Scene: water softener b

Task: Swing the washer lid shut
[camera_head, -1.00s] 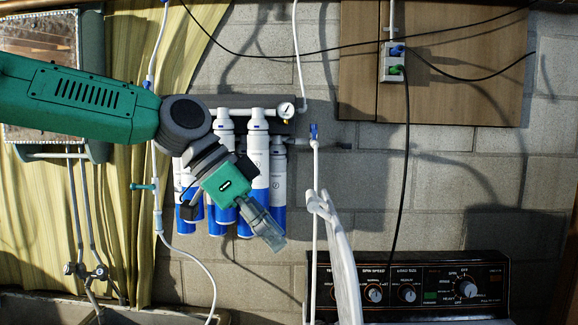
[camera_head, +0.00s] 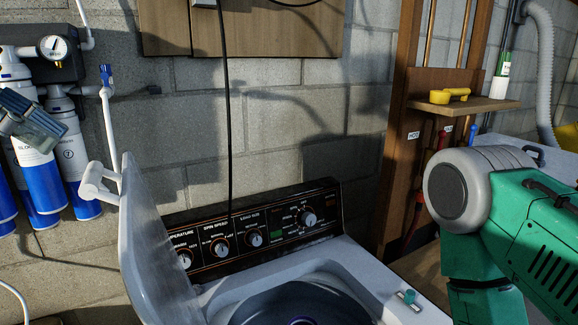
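The washer lid (camera_head: 150,250) is white and stands open, nearly upright, at the left side of the washer's top. The washer (camera_head: 345,262) is white, with its round drum opening (camera_head: 290,305) uncovered to the right of the lid. My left gripper (camera_head: 38,125) shows only in part at the left edge, in front of the filter cylinders. It is left of the lid, above its middle and apart from it in the picture; its finger gap cannot be made out. My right arm comes in from the right, and its gripper is below the frame.
A black control panel (camera_head: 255,232) with several knobs runs along the washer's back. Blue and white filter cylinders (camera_head: 75,165) hang on the wall at left. A white pipe (camera_head: 112,140) rises behind the lid. A wooden shelf (camera_head: 465,104) holds a yellow object at right.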

